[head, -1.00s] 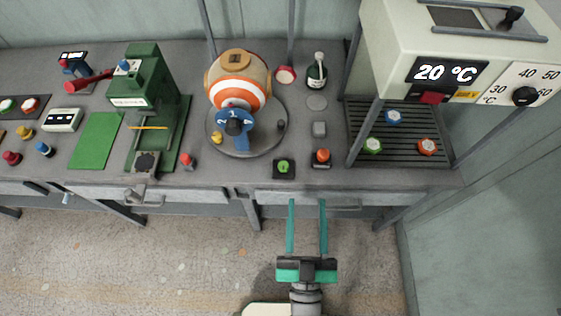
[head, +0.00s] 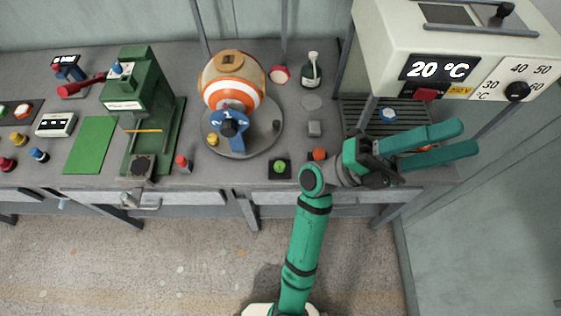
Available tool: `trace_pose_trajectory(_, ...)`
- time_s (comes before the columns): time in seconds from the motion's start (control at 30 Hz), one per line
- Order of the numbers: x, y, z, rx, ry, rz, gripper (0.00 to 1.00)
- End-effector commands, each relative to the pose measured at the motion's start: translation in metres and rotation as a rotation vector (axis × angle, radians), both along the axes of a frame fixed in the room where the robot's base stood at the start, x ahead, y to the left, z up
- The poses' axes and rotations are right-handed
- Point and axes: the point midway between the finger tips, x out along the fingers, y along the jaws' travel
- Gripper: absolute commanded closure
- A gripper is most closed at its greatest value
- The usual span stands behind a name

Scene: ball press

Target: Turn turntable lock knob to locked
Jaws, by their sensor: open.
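The turntable (head: 262,138) is a round grey plate on the bench, left of centre. An orange-and-white striped ball (head: 232,85) sits on it, with a blue numbered dial (head: 230,124) and its dark hub in front.
A green press (head: 145,95) stands left of the turntable. A green button (head: 280,168) and an orange-topped knob (head: 319,155) lie near the bench's front edge. A heater box (head: 450,30) reading 20 °C overhangs the right end. Thin posts rise behind the ball.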

Motion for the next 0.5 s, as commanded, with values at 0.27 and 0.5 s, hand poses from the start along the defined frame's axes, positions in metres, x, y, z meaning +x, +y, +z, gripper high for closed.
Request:
trace_pose_trajectory(0.27, -0.007, -0.046, -0.036, 0.406, -0.281, -0.075, 0.55)
trace_pose_trajectory(0.5, 0.009, -0.053, -0.101, 0.803, -0.442, -0.107, 0.55)
